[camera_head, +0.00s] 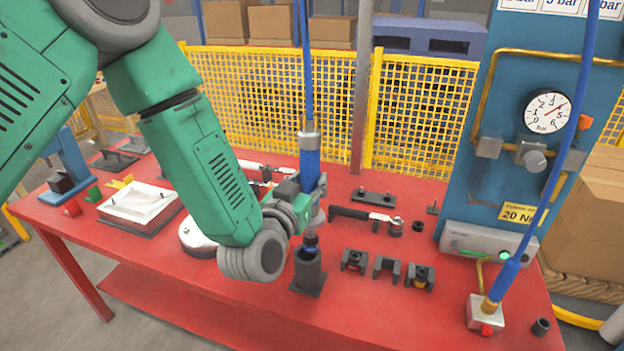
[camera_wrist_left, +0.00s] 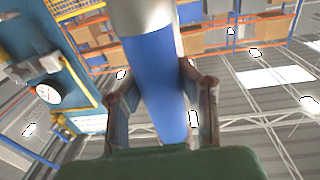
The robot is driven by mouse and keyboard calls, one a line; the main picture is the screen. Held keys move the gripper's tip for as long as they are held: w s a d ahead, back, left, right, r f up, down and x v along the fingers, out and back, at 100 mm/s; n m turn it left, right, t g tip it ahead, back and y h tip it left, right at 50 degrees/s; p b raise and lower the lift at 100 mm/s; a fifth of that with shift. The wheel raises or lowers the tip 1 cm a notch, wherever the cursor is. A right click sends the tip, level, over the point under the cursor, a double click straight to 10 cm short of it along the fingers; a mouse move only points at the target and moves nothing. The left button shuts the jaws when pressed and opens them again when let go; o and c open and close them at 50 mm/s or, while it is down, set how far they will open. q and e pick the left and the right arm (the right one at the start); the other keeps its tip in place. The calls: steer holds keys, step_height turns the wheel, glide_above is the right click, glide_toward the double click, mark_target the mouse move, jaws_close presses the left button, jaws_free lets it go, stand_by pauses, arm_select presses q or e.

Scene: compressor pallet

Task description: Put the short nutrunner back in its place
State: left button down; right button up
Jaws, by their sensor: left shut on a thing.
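The blue nutrunner (camera_head: 309,168) has a silver collar on top, hangs upright from a blue hose, and its dark lower end (camera_head: 311,241) is just over or in the mouth of a dark grey cylindrical holder (camera_head: 307,270). I cannot tell whether the end is inside it. My left gripper (camera_head: 301,196) comes in from the left and is shut on the nutrunner's body. In the left wrist view the two fingers (camera_wrist_left: 163,92) stand on either side of the blue body (camera_wrist_left: 155,80). My right gripper is not in view.
A dark angled tool (camera_head: 365,217) lies behind the holder. Several dark brackets (camera_head: 387,267) stand right of it. A blue gauge panel (camera_head: 510,150) rises at the right, with a hose fitting on a box (camera_head: 486,314) before it. A white tray (camera_head: 138,205) lies left. Yellow mesh fencing (camera_head: 420,110) stands behind the red table.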

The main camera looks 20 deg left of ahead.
arm_select(q)
steer(key=shift+a, duration=0.7)
steer(key=shift+a+f, duration=0.15)
steer(key=shift+a, duration=0.1)
steer(key=shift+d, duration=0.25)
steer(key=d, duration=0.3)
steer(key=shift+d+r, duration=0.15)
steer(key=shift+r, duration=0.05)
steer(key=shift+a+f, duration=0.1)
steer(key=shift+a, duration=1.2)
steer(key=shift+d, duration=1.05)
steer(key=shift+a, duration=0.6)
steer(key=shift+a+f, duration=0.2)
steer(key=shift+a, duration=0.25)
steer(key=shift+d+f+b, duration=0.3)
steer(key=shift+d+b, duration=0.2)
steer(key=shift+d, duration=0.45)
steer(key=shift+a+f+b, duration=0.3)
steer(key=shift+a+f, duration=0.2)
steer(key=shift+a, duration=0.3)
steer(key=shift+d+f, duration=0.1)
steer(key=shift+d, duration=0.4)
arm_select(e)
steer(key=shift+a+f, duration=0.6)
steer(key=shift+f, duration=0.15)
